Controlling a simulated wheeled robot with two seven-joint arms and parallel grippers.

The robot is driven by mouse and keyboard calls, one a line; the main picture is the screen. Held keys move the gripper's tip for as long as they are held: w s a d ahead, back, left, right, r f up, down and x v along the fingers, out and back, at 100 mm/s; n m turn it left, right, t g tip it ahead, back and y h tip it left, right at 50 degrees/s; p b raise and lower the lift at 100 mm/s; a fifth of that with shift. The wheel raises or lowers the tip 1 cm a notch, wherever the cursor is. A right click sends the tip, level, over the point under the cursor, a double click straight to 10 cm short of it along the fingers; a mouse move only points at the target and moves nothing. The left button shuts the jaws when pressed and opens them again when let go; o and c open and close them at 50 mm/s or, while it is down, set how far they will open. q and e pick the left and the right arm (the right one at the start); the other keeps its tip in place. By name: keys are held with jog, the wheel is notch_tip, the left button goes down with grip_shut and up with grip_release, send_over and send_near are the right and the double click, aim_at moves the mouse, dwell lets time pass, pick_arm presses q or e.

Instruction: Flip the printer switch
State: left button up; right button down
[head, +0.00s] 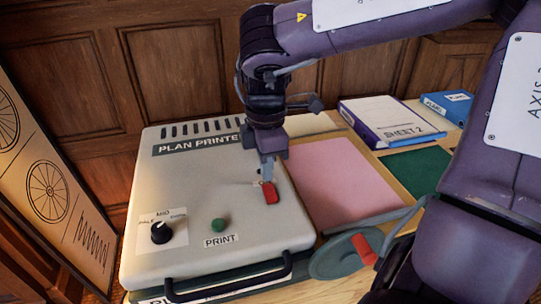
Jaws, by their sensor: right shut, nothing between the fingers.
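The plan printer (180,200) is a pale box with a black front handle, standing at the left of the head view. Its red switch (270,192) sits on the right part of the top. My right gripper (267,178) points down at the switch, shut and with nothing between its fingers. Its tips are at or just above the red switch; I cannot tell if they touch. The gripper hides part of the switch's surround. My left gripper is not in view.
The printer top also holds a black knob (162,232) and a green print button (220,225). A green wheel with a red grip (335,258) is at front right.

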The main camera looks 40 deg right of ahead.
aim_at(267, 184)
jog(key=shift+f, duration=0.1)
jog(key=shift+f+b, duration=0.75)
jog(key=shift+f, duration=0.05)
dwell(0.5)
jog(key=shift+s+d+f, duration=0.1)
jog(key=shift+s+f, duration=0.05)
jog(key=shift+f, duration=0.05)
jog(key=shift+r, duration=0.1)
jog(key=shift+w+r+p, duration=0.25)
jog(key=shift+r+p, duration=0.45)
jog(key=shift+r, duration=0.2)
notch_tip(267, 184, up, 2)
jog(key=shift+s+r+p, duration=0.1)
jog(key=shift+s+p, duration=0.05)
jog(key=shift+p, duration=0.75)
jog(key=shift+r+p, duration=1.2)
jog(key=shift+r, duration=0.25)
